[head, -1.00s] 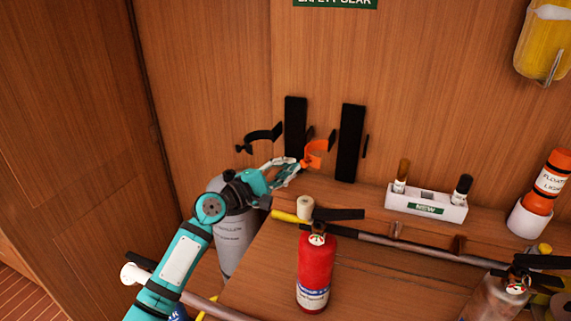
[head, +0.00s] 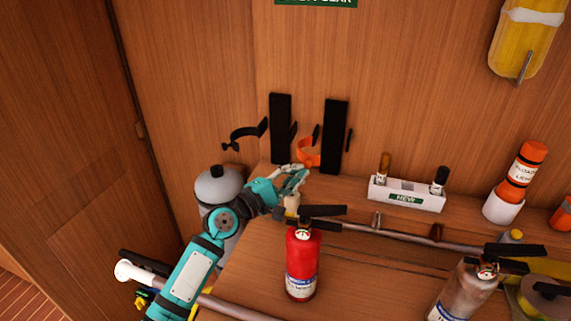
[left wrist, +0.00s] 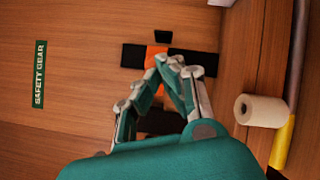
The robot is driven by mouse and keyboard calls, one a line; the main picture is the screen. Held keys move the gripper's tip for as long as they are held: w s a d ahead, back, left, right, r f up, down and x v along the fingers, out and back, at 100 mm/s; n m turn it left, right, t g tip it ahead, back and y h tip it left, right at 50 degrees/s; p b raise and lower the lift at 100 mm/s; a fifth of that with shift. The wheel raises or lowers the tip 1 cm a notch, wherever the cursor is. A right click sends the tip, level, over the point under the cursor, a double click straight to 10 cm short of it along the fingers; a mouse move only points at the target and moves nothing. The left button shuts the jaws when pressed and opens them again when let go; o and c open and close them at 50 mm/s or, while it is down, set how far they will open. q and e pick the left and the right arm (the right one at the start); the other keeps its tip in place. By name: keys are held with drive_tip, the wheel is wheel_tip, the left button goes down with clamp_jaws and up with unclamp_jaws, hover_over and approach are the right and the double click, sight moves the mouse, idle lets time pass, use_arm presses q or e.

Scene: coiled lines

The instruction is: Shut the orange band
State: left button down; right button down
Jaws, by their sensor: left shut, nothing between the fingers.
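The orange band (head: 304,154) is a curved strap by the right black wall plate (head: 335,137), in the head view. I cannot tell whether its ends meet. It also shows partly in the left wrist view (left wrist: 154,53), behind my fingers. My left gripper (head: 303,172) is shut and empty, just below and in front of the band in the head view. Its fingertips (left wrist: 172,62) come together in the left wrist view. I cannot tell whether they touch the band. My right gripper is not in view.
A black band (head: 246,132) sits by the left black plate (head: 281,128). A grey cylinder (head: 215,184) stands below it. A red extinguisher (head: 302,262) and a white rack (head: 405,193) stand on the bench. A pale roll (left wrist: 260,110) is near the gripper.

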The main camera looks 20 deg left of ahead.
use_arm(q)
drive_tip(key=shift+d+p, duration=0.3)
drive_tip(key=shift+d, duration=0.55)
drive_tip(key=shift+f, duration=0.1)
